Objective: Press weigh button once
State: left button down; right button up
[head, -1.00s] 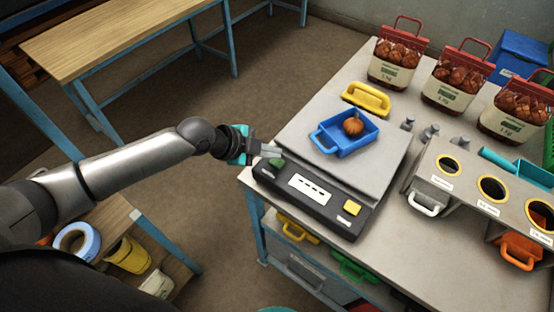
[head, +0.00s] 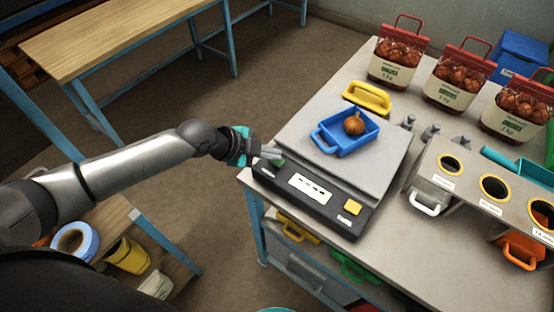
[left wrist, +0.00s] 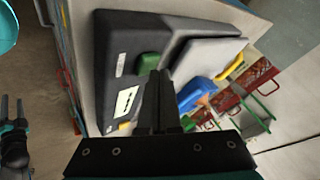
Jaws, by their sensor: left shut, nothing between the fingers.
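The scale has a black front panel (head: 290,211) with a green button (head: 278,163) at its left end, a yellow button (head: 353,208) at its right end and a display (head: 310,189) between, showing dashes. The labels beside the buttons are too small to read. A blue tray (head: 346,146) holding one onion (head: 353,124) sits on the scale's plate. My left gripper (head: 271,154) is shut and empty, its tips close by the green button. In the left wrist view its fingers (left wrist: 157,98) point toward the green button (left wrist: 148,64); contact is unclear. My right gripper (left wrist: 13,108) shows there at the left, fingers apart.
Filled onion bags (head: 398,65) stand along the back. A grey stand with round holes (head: 451,165) is to the right. The floor left of the bench (head: 215,200) is clear.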

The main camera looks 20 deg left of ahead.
aim_at(272, 162)
pick_arm(q)
jog(key=shift+f+b, duration=0.4)
jog(key=shift+f, duration=0.1)
dwell(0.5)
jog(key=shift+r, duration=0.15)
jog(key=shift+r+p, duration=0.75)
jog(key=shift+p, duration=0.05)
notch_tip(272, 162, up, 5)
jog(key=p, duration=0.4)
jog(key=shift+p, duration=0.3)
dwell(0.6)
